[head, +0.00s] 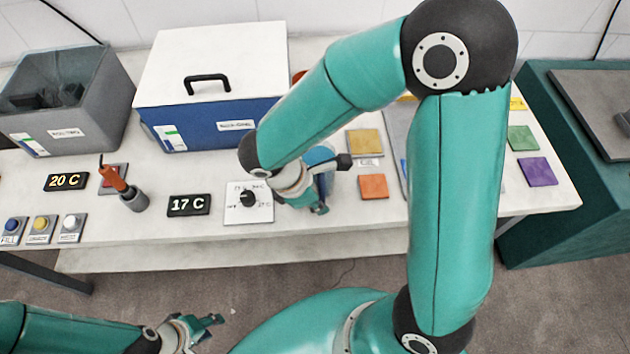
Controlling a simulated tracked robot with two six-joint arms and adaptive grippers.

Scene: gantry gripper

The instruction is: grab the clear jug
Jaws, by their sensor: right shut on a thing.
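My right gripper (322,188) is over the white table, just right of the dial plate, and is shut on a small bluish rounded thing (318,155). This looks like the clear jug, but the gripper and forearm hide most of it, so its shape and contents are unclear. A dark part sticks out on its right side. I cannot tell whether it touches the table. My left gripper (212,328) is low at the bottom left, in front of the table and away from everything on it. It is empty and its fingers look apart.
A white-lidded blue box (215,70) and a grey open bin (100,95) stand at the back left. A dial plate (262,213), a 17 C display (188,205) and an orange-handled lever (120,185) are left of my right gripper. Coloured squares, one orange (373,187), lie right.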

